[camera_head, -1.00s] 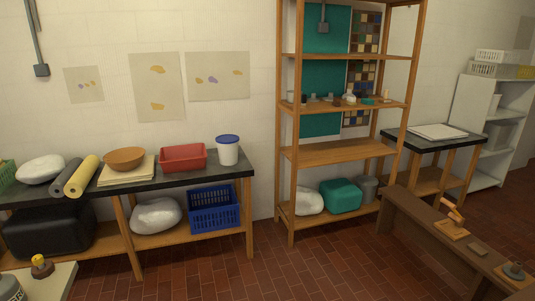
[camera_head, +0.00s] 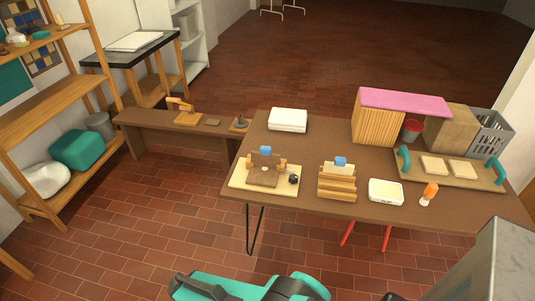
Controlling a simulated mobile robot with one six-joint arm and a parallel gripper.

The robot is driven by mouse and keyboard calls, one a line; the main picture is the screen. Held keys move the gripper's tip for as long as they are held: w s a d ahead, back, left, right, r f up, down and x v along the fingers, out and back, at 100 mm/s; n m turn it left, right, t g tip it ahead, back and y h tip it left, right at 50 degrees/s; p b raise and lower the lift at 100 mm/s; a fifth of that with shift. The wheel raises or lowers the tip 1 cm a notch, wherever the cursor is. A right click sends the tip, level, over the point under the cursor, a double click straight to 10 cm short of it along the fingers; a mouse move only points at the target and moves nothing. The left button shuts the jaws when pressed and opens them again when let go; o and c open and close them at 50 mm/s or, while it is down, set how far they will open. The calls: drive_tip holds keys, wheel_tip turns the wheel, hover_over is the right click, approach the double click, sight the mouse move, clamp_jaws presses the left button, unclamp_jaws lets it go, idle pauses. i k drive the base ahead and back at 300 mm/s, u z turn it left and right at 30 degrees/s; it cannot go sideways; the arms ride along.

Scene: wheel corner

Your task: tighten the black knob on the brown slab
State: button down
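A brown slab (camera_head: 264,175) lies on a pale wooden board at the left end of the brown table. A small black knob (camera_head: 293,179) sits at the slab's right side, near the board's right edge. It is too small to tell how tight it is or whether it touches the slab. A blue block (camera_head: 265,151) and light wooden pieces are at the slab's back and sides. Teal and dark parts of my own body show at the bottom edge. My gripper's fingers are not in view.
The table (camera_head: 350,210) also holds a slotted wooden block (camera_head: 337,182), a white box (camera_head: 385,191), an orange-topped bottle (camera_head: 428,193) and a teal-handled tray (camera_head: 450,179). A low bench (camera_head: 160,127) bears a dark round piece (camera_head: 240,124). Tiled floor is clear at the left front.

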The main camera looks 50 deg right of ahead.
sight(293, 178)
drive_tip(key=z, duration=4.5)
drive_tip(key=i, duration=0.1)
drive_tip(key=u, duration=3.35)
